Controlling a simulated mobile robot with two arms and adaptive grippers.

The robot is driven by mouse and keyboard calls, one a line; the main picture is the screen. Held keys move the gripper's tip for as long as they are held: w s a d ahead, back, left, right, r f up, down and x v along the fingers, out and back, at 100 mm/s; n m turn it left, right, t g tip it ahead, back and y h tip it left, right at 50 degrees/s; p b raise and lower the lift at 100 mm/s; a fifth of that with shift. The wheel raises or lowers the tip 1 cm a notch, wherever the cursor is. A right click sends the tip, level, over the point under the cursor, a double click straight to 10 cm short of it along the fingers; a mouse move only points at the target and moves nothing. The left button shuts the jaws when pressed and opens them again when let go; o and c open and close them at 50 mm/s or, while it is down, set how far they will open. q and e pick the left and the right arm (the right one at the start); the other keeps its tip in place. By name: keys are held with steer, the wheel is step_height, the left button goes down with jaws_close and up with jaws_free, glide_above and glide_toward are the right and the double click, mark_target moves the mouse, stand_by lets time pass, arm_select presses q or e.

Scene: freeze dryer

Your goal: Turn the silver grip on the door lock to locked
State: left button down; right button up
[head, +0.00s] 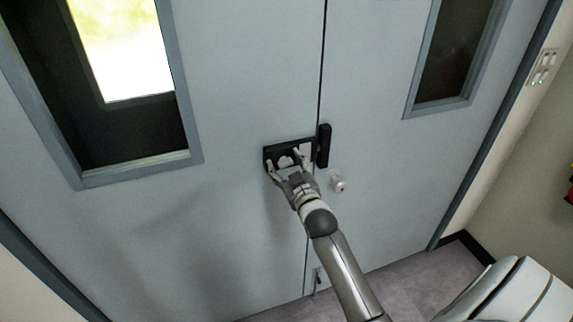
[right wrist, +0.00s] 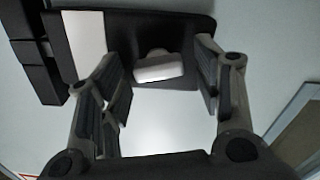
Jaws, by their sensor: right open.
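The door lock is a black plate (head: 270,153) on the left door leaf, beside the gap between the two leaves. Its silver grip (right wrist: 158,68) is a short rounded bar on the black plate (right wrist: 185,25), lying across the right wrist view. My right gripper (head: 284,163) is in front of the lock. In the right wrist view its two fingers (right wrist: 160,75) stand open on either side of the grip, with a visible gap on both sides. The fingers partly cover the lock in the head view. My left gripper is not in view.
A black block (head: 323,146) sits at the right of the lock, across the gap from it. A round silver knob (head: 338,184) sticks out of the right leaf below it. Both leaves have framed windows. Wall switches (head: 542,67) are at the far right.

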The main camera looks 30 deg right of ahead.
steer(key=c, duration=1)
steer(key=shift+r+m+p, duration=0.2)
steer(key=shift+m+p, duration=0.4)
steer(key=shift+m, duration=0.3)
steer(key=shift+d+f+m, duration=0.1)
steer(key=shift+f+m, duration=0.05)
steer(key=shift+m, duration=0.75)
steer(key=o, duration=1)
